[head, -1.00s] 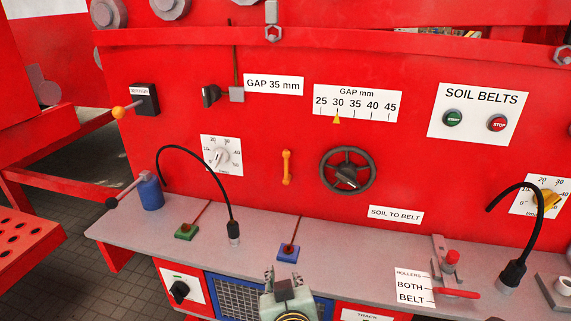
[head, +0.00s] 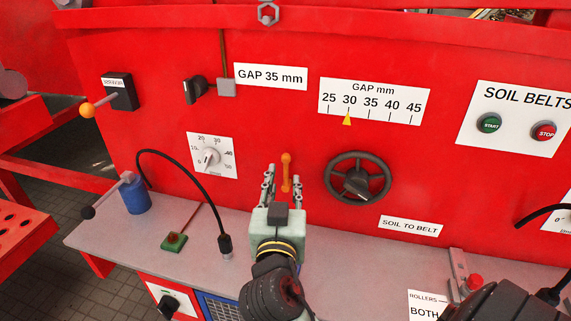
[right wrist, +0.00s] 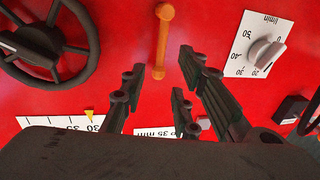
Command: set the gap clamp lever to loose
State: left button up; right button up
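The orange lever (head: 287,172) stands upright on the red panel, left of the black handwheel (head: 357,178); I can read no label on it. My right gripper (head: 285,172) is open in front of the panel, its two fingers pointing at the lever, one on each side in the picture. In the right wrist view the orange lever (right wrist: 162,42) shows between and beyond the open fingers of the right gripper (right wrist: 160,88). Whether a finger touches it cannot be told, but no grip is closed on it. My left gripper is not in view.
A gap scale (head: 373,102) has its yellow pointer near 30. A dial (head: 211,157) sits left of the lever. A bent black stalk (head: 190,180) rises from the grey shelf (head: 120,232). Start and stop buttons (head: 516,127) are at the right.

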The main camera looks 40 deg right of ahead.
aim_at(286, 168)
jog(key=p+x, duration=0.1)
jog(key=x, duration=0.3)
jog(key=shift+r, duration=0.1)
jog(key=shift+w+d+p, duration=0.3)
jog(key=shift+w, duration=0.05)
jog(key=c, duration=0.6)
grip_shut()
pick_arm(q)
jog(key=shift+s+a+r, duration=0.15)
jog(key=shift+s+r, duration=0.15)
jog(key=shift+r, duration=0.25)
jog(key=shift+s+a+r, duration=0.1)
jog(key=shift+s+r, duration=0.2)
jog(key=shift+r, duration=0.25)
